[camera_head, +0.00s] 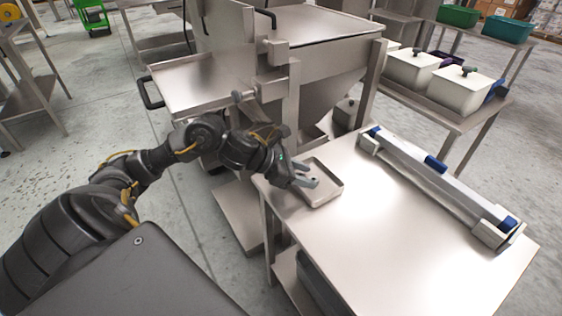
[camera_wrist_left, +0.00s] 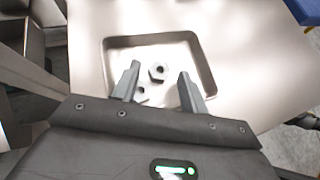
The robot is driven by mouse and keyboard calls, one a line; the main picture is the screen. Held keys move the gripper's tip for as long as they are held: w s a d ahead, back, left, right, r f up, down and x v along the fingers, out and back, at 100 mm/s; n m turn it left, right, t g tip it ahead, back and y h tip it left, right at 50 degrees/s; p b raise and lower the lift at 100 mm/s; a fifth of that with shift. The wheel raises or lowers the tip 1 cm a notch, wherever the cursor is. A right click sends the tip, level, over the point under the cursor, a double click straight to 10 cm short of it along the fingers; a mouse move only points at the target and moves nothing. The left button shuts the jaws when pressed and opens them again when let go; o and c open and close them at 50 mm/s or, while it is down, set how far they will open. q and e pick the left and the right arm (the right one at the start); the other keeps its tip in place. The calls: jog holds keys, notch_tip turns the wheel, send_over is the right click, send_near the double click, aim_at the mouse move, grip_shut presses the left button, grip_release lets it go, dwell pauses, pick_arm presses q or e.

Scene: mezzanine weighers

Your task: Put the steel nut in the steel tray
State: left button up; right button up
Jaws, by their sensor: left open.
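The steel tray (camera_head: 335,195) is a shallow square tray on the near steel table. It also shows in the left wrist view (camera_wrist_left: 205,62). A steel nut (camera_wrist_left: 157,72) lies inside it, and in the picture it sits between my fingertips. A second nut-like piece (camera_wrist_left: 140,93) lies in the tray by the left finger, partly hidden. My left gripper (camera_head: 307,175) is over the tray, open, with nothing held; its two fingers also show in the left wrist view (camera_wrist_left: 159,75). I cannot tell its exact height above the nut. My right gripper is not in view.
A long metal bar unit with blue ends (camera_head: 440,185) lies along the table's far right side. The table's middle (camera_head: 400,250) is clear. A large steel hopper machine (camera_head: 320,50) stands behind the tray. White lidded bins (camera_head: 457,90) stand on a back-right table.

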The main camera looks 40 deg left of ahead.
pick_arm(q)
jog(key=v, duration=0.3)
jog(key=b+v, duration=0.1)
jog(key=v, duration=0.2)
jog(key=shift+s+a+f, duration=0.15)
jog(key=shift+s+a, duration=0.1)
jog(key=v, duration=0.2)
jog(key=shift+s+a+r+b, duration=0.2)
jog(key=shift+r+b, duration=0.1)
jog(key=shift+b, duration=0.1)
jog(key=shift+s+a+r, duration=0.25)
jog(key=shift+s+r, duration=0.1)
jog(key=shift+r, duration=0.25)
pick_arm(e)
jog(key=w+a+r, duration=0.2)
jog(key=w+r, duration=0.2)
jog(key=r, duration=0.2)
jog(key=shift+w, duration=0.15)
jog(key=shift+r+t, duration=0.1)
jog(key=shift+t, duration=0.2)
